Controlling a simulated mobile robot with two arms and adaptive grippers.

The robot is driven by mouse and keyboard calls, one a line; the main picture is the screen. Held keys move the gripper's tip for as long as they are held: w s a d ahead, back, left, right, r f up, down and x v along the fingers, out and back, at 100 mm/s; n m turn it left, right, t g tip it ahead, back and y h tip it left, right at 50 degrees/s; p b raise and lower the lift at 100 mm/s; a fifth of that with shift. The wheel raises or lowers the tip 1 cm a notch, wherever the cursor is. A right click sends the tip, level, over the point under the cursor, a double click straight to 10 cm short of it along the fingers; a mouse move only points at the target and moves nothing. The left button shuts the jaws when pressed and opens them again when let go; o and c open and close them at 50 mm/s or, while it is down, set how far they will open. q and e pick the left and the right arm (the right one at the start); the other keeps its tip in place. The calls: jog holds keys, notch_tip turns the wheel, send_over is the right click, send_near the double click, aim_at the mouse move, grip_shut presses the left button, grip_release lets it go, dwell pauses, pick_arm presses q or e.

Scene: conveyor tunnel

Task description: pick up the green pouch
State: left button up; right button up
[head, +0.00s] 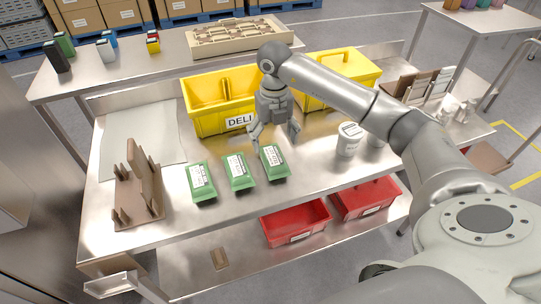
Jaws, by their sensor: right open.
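Three green pouches with white labels lie in a row on the steel table: the left pouch (202,181), the middle pouch (239,172) and the right pouch (274,163). My right gripper (274,138) is open and empty, its fingers pointing down. In the picture its fingertips show just behind the right pouch, in front of the yellow bins. I cannot tell how high they are above the table. My left gripper is not in view.
Yellow bins (205,118) stand behind the pouches, one marked DELI. A brown wooden rack (140,190) is at left, white tubs (349,140) at right. Red bins (297,222) sit below the front edge. The table (160,226) is bare in front of the pouches.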

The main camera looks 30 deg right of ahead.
aim_at(274, 157)
jog(key=shift+s+f, duration=0.2)
jog(key=shift+f, duration=1.05)
jog(key=shift+a+f+p, duration=0.1)
jog(key=shift+f+p, duration=0.3)
notch_tip(274, 157, down, 4)
jog(key=shift+s+p, duration=0.1)
jog(key=shift+p, duration=0.6)
jog(key=shift+f, duration=0.15)
jog(key=shift+c, duration=1.2)
jog(key=c, duration=0.5)
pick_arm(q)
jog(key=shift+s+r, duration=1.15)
pick_arm(e)
jog(key=c, duration=0.5)
